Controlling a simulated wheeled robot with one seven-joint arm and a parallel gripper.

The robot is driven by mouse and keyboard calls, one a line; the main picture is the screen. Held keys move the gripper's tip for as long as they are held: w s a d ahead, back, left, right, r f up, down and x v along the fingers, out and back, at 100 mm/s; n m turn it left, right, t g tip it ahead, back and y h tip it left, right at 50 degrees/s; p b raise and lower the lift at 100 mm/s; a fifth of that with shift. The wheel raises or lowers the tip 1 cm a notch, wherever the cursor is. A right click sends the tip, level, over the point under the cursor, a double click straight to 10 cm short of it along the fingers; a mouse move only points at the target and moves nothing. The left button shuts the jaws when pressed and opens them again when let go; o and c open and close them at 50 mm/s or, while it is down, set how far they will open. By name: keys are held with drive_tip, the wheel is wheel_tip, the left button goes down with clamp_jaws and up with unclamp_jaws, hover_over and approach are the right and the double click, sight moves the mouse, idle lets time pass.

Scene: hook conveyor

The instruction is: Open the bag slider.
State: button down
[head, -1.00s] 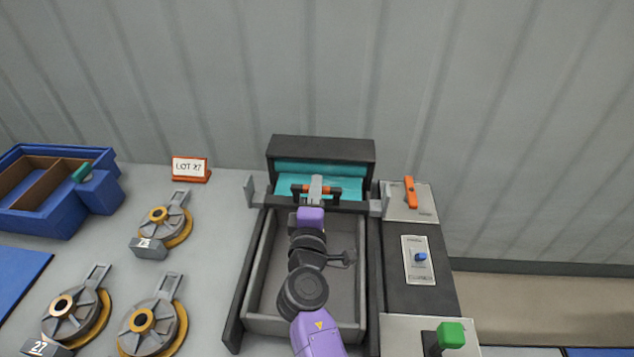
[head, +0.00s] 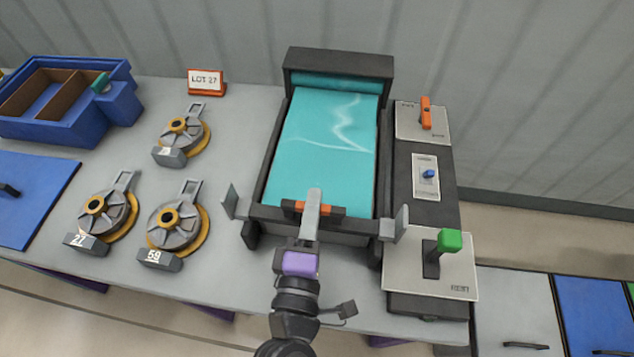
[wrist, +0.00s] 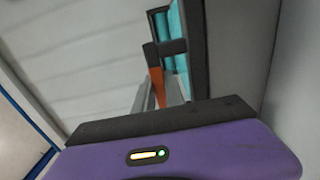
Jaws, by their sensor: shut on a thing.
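A dark slider bar with an orange handle (head: 331,211) sits at the front end of a dark tray frame (head: 262,175). A teal sheet (head: 325,150) stretches from the roller housing (head: 338,64) at the back to this bar and covers the tray. My gripper (head: 312,205) is shut on the orange handle at its middle. In the wrist view, the orange handle (wrist: 155,78) lies at the fingers (wrist: 174,92), with the teal sheet (wrist: 178,35) beyond it. The exact finger contact is partly hidden.
On the right, a panel carries an orange lever (head: 426,112), a blue knob (head: 428,174) and a green-topped lever (head: 449,241). Several pulley hooks (head: 180,225) stand left, with a blue divided bin (head: 120,120) and a LOT 27 sign (head: 206,82). Grey plates (head: 401,222) flank the bar.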

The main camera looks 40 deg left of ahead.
drive_tip(key=shift+s+d, duration=0.25)
drive_tip(key=shift+s, duration=0.1)
drive_tip(key=c, duration=1.4)
unclamp_jaws()
drive_tip(key=b+v, duration=0.2)
drive_tip(key=v, duration=0.5)
drive_tip(key=shift+s, duration=0.35)
drive_tip(key=shift+d, duration=0.1)
